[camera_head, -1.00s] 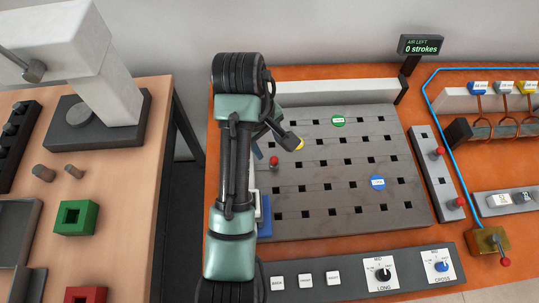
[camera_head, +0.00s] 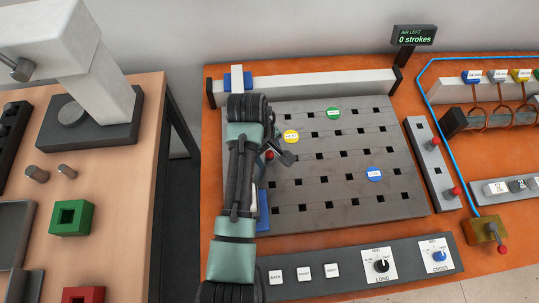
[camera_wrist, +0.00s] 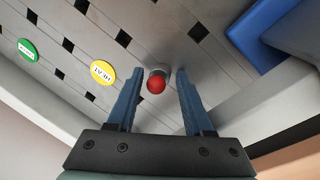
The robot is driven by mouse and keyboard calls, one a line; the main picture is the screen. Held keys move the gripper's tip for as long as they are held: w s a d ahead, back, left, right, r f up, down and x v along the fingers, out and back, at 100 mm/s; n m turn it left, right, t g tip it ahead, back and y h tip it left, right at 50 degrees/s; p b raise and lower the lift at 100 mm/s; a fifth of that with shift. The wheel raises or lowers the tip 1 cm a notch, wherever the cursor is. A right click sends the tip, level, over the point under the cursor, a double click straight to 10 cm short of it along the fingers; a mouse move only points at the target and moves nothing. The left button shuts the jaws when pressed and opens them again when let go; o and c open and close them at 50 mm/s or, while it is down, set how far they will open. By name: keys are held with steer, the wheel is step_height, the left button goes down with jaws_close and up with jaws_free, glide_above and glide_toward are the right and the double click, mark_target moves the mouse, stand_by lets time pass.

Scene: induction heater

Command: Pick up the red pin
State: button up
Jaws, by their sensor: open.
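The red pin (camera_wrist: 156,82) shows in the wrist view as a red round top on a grey stem, standing on the slotted grey plate (camera_head: 330,205). My gripper (camera_wrist: 158,90) is open, with one blue finger on each side of the pin's red top in that view. I cannot tell how far above the pin the fingers are. In the head view only a bit of the red pin (camera_head: 269,155) shows beside my gripper (camera_head: 272,160), and my arm hides much of the plate's left side.
On the plate lie a yellow disc (camera_head: 291,136), a green disc (camera_head: 333,113) and a blue disc (camera_head: 374,174). A white rail (camera_head: 310,86) runs along the back. A blue block (camera_head: 263,210) stands at the plate's left edge. A button panel (camera_head: 335,272) lies in front.

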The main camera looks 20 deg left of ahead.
jaws_close()
stand_by(0.3)
